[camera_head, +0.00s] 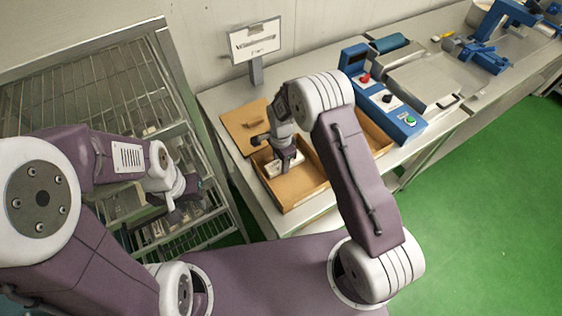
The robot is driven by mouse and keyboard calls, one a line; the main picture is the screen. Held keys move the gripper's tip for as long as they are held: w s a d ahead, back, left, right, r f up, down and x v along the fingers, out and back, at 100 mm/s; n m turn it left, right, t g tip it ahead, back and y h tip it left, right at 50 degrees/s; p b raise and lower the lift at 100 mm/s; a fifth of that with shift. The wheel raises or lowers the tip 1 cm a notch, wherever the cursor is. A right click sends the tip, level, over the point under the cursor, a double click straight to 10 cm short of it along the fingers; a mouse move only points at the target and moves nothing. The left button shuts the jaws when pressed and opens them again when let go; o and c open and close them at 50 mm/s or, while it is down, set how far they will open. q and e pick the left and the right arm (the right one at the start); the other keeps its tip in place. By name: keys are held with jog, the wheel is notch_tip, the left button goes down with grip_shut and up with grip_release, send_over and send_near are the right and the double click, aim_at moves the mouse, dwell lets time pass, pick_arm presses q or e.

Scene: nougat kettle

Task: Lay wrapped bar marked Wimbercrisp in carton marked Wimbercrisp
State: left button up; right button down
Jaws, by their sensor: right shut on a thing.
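A brown open carton (287,200) stands on the steel bench at the centre. My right gripper (287,164) reaches down inside it and is shut on a pale wrapped bar (273,169). The bar is low between the carton's walls; I cannot tell whether it touches the floor. Its print is too small to read. A second brown box part (378,138) shows to the right, mostly behind my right arm. My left gripper (190,193) is over the wire rack at left, away from the carton; its fingers are unclear.
A sign (255,40) with blurred lettering stands behind the carton. A brown board (240,121) with a small brown piece on it lies at the back left. A blue control box (402,124) and machine stand right. The wire rack (85,85) stands left. Green floor is clear at right.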

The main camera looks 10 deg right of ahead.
jog(key=c, duration=0.8)
grip_release()
jog(key=shift+o, duration=0.5)
jog(key=o, duration=0.3)
notch_tip(320, 180, up, 8)
jog(key=p, duration=0.6)
jog(key=shift+f, duration=0.1)
